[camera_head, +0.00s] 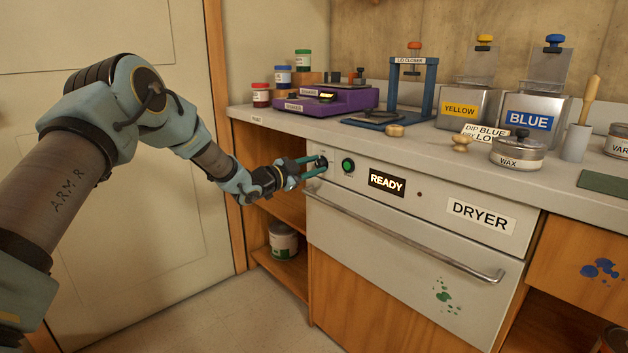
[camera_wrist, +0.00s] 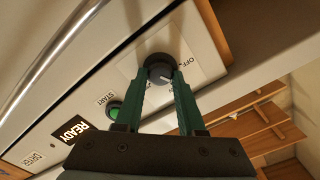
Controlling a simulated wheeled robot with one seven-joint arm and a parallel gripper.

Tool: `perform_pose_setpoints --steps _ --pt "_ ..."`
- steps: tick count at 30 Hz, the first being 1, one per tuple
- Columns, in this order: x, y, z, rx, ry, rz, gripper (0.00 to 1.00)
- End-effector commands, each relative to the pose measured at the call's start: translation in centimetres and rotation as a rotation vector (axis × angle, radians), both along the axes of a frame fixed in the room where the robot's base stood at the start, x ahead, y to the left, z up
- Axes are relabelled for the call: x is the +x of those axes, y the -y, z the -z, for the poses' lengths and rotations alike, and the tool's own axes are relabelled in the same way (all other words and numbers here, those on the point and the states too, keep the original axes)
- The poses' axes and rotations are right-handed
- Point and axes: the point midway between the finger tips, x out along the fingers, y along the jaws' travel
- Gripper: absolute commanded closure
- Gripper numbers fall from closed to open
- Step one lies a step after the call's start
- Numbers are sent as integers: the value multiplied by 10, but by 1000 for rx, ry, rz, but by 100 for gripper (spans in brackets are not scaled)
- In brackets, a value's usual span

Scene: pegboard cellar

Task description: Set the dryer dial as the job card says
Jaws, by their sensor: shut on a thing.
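The dryer (camera_head: 420,235) is a pale cabinet under the counter, with a dark round dial (camera_head: 321,162) at the left of its panel. In the wrist view the dial (camera_wrist: 158,67) sits between my gripper's fingertips (camera_wrist: 161,82), which are shut on its sides. A white mark on the dial points to the lower right of that view, and "OFF" is printed to the right of the dial. Other dial labels are hidden or too small. My gripper (camera_head: 314,165) reaches in from the left. The job card (camera_head: 484,132) reads "DIP BLUE" and "DRY LOW", its lower part partly covered.
A green start button (camera_head: 347,165) and a lit "READY" display (camera_head: 386,183) are right of the dial. The dryer's handle bar (camera_head: 400,238) runs below.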

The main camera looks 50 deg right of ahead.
Motion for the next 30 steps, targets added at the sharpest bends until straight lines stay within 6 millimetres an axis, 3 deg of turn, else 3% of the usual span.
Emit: perform_pose_setpoints --steps 2,15,30 --pt "-1 0 8 -5 74 1 100" --pt "-1 0 6 -24 397 0 100" --pt "-1 0 2 -30 511 0 100"
